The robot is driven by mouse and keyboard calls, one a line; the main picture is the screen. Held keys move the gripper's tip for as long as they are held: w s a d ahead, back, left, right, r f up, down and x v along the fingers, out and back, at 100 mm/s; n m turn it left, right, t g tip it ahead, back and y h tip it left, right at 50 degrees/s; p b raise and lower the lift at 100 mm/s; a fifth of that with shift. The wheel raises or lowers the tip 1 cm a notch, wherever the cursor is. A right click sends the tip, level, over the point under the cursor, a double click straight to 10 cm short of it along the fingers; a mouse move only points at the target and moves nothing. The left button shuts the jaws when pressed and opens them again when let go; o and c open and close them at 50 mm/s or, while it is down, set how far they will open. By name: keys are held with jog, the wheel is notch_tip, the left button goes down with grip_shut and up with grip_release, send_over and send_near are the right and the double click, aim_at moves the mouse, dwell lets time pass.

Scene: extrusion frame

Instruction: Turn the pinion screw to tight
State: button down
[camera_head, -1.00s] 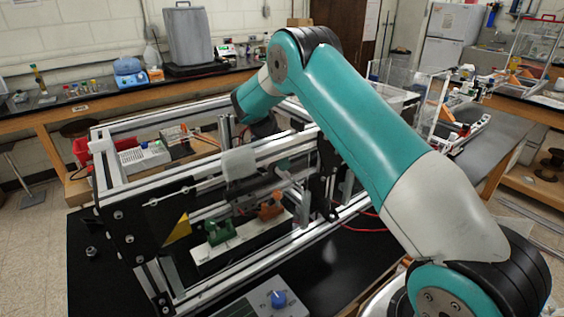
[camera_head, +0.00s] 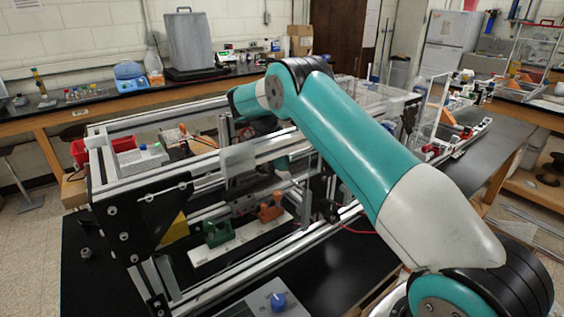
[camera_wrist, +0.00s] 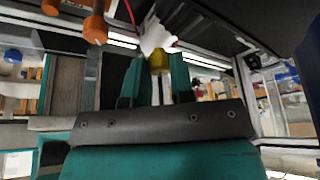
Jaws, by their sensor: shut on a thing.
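In the wrist view my gripper (camera_wrist: 158,78) has its two teal fingers close together on a small brass-yellow piece (camera_wrist: 158,59), which appears to be the head of the pinion screw. A white part sits directly above this piece in the picture and touches or overlaps it. The screw's thread and how far it is turned are hidden. In the head view my arm reaches over the extrusion frame (camera_head: 258,151). A teal part of my gripper end shows between the rails, but its fingertips and the screw are hidden there.
A green clamp (camera_head: 217,233) and an orange clamp (camera_head: 271,207) stand on a white strip inside the frame. A black side plate (camera_head: 150,222) closes the frame's left end. A blue knob (camera_head: 278,300) is at the front. Orange cylinders (camera_wrist: 95,28) show in the wrist view.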

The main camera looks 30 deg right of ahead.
dwell(0.4)
jog(key=c, duration=1.3)
grip_release()
jog(key=shift+o, duration=0.2)
